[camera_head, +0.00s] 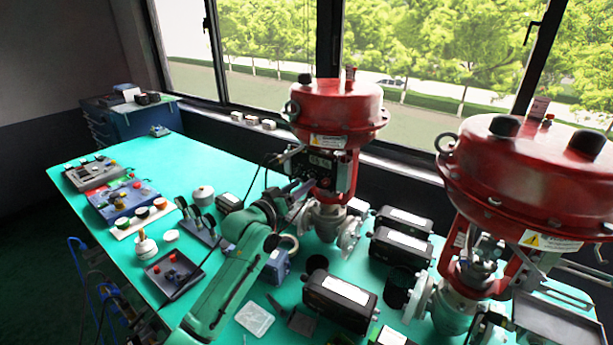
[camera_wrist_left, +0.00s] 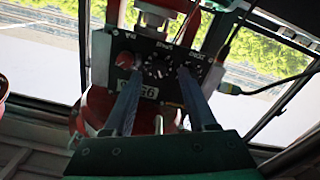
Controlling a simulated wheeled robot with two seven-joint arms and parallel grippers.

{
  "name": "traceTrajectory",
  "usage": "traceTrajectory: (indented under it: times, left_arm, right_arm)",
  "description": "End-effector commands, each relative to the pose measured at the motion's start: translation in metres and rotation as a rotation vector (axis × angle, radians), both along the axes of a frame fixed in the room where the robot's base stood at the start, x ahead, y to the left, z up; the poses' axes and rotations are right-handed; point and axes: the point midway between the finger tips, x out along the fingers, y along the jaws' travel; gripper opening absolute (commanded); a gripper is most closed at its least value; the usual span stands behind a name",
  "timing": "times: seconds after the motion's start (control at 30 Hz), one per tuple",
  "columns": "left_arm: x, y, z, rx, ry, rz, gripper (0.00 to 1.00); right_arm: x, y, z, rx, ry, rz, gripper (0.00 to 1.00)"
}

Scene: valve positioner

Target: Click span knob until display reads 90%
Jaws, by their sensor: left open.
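The positioner (camera_head: 320,170) is a dark box with dials on its front, mounted under the left red valve actuator (camera_head: 335,110). In the left wrist view its black panel (camera_wrist_left: 150,50) is upside down, with a white display (camera_wrist_left: 137,88) whose digits are small and hard to read. The span knob (camera_wrist_left: 158,68) shows as a dial ringed with white marks, below the middle label. My left gripper (camera_head: 297,190) is open and empty in front of the panel. In the left wrist view its two fingers (camera_wrist_left: 160,85) point at the panel, either side of the span dial. My right gripper is out of view.
A second red valve (camera_head: 525,180) stands at the right. Black boxes (camera_head: 340,298) and small parts lie on the green table (camera_head: 150,262) around my left arm. Cables hang beside the positioner. Windows are behind.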

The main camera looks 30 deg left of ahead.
Motion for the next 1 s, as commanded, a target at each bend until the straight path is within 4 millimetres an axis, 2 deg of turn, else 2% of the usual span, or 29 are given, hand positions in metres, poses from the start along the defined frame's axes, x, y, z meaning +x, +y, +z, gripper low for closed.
traceTrajectory:
  times: [0.03, 0.13, 0.43, 0.47, 0.6, 1.0]
  left_arm:
    - [0.01, -0.002, 0.003, -0.002, -0.001, -0.001, 0.57]
    - [0.024, -0.003, 0.001, 0.0, -0.001, 0.0, 0.57]
    - [0.031, -0.004, -0.001, 0.001, 0.001, 0.0, 0.57]
    - [0.031, -0.004, -0.001, 0.001, 0.001, 0.0, 0.53]
    - [0.03, -0.004, -0.001, 0.001, 0.001, 0.0, 0.0]
    - [0.03, -0.004, 0.0, -0.044, 0.007, 0.0, 0.0]
  right_arm:
    - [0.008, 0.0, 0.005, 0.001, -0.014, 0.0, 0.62]
    - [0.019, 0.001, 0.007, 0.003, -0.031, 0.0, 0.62]
    - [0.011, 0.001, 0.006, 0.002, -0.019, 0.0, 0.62]
    - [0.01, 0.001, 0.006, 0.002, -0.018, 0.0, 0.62]
    - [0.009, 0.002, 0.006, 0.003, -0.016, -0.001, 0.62]
    - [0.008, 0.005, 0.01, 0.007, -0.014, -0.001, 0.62]
